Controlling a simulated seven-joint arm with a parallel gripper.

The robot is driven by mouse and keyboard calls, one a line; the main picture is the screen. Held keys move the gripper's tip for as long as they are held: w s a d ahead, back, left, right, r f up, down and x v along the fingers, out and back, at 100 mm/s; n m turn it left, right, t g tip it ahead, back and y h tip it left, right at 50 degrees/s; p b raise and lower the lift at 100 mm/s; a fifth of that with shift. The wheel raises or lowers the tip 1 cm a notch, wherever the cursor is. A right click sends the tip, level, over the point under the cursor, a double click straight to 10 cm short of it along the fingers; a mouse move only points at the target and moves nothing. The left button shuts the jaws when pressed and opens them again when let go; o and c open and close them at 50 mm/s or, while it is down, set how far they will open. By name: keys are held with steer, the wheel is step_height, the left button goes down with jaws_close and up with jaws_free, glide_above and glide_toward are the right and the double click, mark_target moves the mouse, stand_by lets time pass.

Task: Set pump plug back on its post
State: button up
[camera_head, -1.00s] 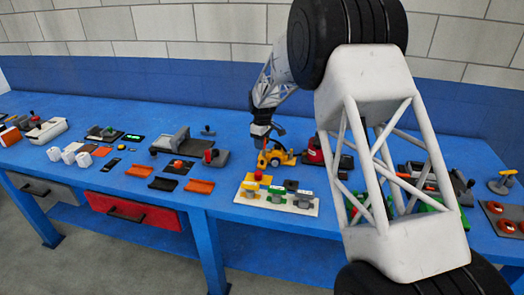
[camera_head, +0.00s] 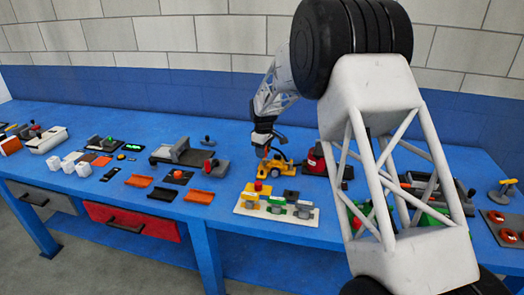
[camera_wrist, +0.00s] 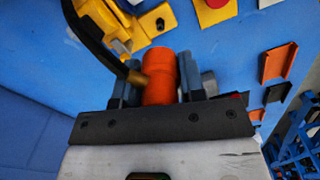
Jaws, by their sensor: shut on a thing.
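My gripper (camera_head: 264,153) is beside the yellow pump (camera_head: 278,166), at its left end, above the blue bench. In the wrist view, my gripper (camera_wrist: 157,88) is shut on an orange-red cylindrical plug (camera_wrist: 160,72), with one dark finger on each side. A black hose (camera_wrist: 95,40) curves from the plug's side past the yellow pump body (camera_wrist: 122,22). The plug's far end points toward the bench; I cannot tell whether it touches anything. I cannot make out the post for certain.
A pale board (camera_head: 252,210) with yellow, green and grey parts stands in front of the pump. A red part on a dark base (camera_head: 315,162) is to its right. Orange and black trays (camera_head: 199,196) lie to the left. My arm hides part of the right side.

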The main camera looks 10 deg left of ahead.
steer(key=s+d, duration=0.3)
steer(key=d, duration=0.1)
steer(key=s+d+f, duration=0.1)
steer(key=s+d, duration=0.2)
steer(key=d, duration=0.2)
steer(key=s+d+f, duration=0.1)
steer(key=s+d, duration=0.2)
steer(key=d, duration=0.1)
steer(key=shift+d+f, duration=0.1)
steer(key=shift+d, duration=0.1)
steer(key=shift+f, duration=0.2)
steer(key=shift+f, duration=2.3)
steer(key=shift+f, duration=1.5)
stand_by(1.6)
steer(key=o, duration=1.4)
steer(key=shift+o, duration=0.2)
